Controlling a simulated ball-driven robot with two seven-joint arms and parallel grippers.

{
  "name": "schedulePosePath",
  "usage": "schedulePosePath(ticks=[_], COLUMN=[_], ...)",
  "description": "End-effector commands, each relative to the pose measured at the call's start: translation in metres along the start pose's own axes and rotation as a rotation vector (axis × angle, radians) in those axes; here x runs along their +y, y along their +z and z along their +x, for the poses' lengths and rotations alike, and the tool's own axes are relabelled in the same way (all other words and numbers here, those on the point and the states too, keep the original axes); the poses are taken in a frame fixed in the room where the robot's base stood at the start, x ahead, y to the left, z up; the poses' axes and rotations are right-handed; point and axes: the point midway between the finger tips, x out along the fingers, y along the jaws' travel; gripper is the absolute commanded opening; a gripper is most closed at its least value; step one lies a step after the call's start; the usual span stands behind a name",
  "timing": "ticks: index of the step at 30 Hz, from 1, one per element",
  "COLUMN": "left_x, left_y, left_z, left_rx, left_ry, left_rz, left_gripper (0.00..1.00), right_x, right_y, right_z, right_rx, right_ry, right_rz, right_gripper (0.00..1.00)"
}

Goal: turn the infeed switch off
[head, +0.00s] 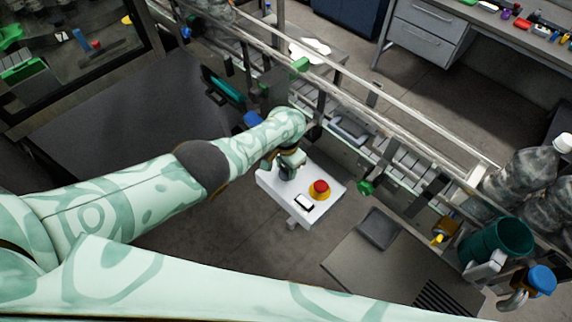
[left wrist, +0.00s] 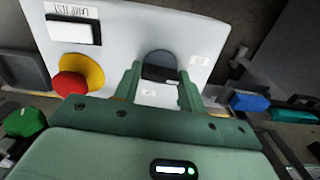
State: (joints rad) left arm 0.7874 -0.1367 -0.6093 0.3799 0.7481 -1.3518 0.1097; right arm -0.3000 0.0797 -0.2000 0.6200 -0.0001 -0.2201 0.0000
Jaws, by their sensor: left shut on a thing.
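A white control panel (head: 330,180) stands in the middle of the head view and fills the top of the left wrist view (left wrist: 125,45). A dark round switch (left wrist: 158,58) with a black handle sits on it. My left gripper (left wrist: 160,78) is over the panel, its two green fingers shut on the switch handle. In the head view my left gripper (head: 289,165) hides most of the switch. The small labels beside the switch are too blurred to read. My right gripper is not in view.
On the panel, a red button (head: 320,187) on a yellow base and a white lamp test button (head: 304,202) sit close to the switch. A conveyor with metal rails (head: 420,127) runs behind. A teal cup (head: 497,240) and dark bottles (head: 530,180) stand at the right.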

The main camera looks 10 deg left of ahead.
Motion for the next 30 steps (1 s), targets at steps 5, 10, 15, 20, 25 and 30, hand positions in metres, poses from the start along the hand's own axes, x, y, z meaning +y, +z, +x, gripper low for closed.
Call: schedulePosePath(ticks=[5,10,15,20,25,30], left_x=[0.0007,0.0005,0.0004,0.0003,0.0002,0.0], left_y=[-0.0008,-0.001,-0.0009,-0.0011,-0.001,-0.0007], left_z=[-0.0005,-0.0005,-0.0005,-0.0006,-0.0006,-0.0005], left_rx=[0.002,0.002,0.003,0.003,0.003,0.002], left_ry=[0.001,0.001,0.001,0.001,0.001,0.0], left_rz=[-0.054,-0.078,-0.083,-0.083,-0.082,-0.081], left_gripper=[0.18,0.18,0.18,0.18,0.63,0.63], right_x=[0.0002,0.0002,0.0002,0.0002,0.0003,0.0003], right_y=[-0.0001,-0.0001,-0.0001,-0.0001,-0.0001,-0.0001], right_z=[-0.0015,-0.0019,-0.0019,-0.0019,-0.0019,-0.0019], right_rx=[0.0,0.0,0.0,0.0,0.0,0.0], right_ry=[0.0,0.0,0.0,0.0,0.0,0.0], right_rz=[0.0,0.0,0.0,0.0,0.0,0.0], right_gripper=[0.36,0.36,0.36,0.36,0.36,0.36])
